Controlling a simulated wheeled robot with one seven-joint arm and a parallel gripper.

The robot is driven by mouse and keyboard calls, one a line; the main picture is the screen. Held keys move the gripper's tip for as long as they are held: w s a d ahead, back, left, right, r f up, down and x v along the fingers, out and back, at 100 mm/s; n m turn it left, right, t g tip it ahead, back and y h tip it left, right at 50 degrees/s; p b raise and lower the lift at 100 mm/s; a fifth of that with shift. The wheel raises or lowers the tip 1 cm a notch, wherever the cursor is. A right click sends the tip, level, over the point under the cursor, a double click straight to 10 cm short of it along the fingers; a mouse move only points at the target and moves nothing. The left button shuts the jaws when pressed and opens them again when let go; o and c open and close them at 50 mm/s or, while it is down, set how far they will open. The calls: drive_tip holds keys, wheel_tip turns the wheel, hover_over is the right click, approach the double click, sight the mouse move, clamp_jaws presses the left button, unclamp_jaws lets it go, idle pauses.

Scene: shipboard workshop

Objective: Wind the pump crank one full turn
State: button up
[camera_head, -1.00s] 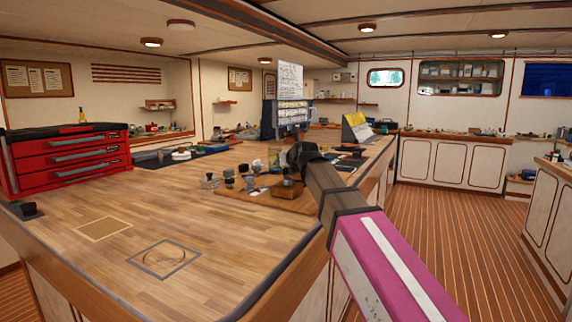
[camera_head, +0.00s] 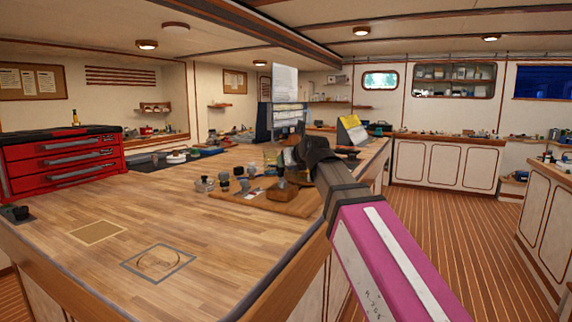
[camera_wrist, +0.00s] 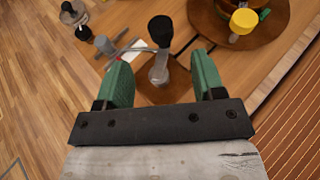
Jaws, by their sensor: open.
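In the wrist view a crank-like part with a black knob (camera_wrist: 160,28) and a grey metal arm (camera_wrist: 159,70) stands on a brown wooden block (camera_wrist: 180,82). I take it for the pump crank, though its label does not show. My gripper (camera_wrist: 163,62) has green fingers spread apart, one on each side of the grey arm, with visible gaps and nothing held.
Several small knobbed parts stand left of the block, one with a grey knob (camera_wrist: 101,43). A yellow knob (camera_wrist: 243,20) sits over a round brown base at upper right. A red tool chest (camera_head: 62,160) stands at the bench's left. The near bench top (camera_head: 190,225) is mostly clear.

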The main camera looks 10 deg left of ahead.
drive_tip(key=shift+s+d+r, duration=0.2)
drive_tip(key=shift+s+d, duration=0.1)
drive_tip(key=shift+s, duration=0.15)
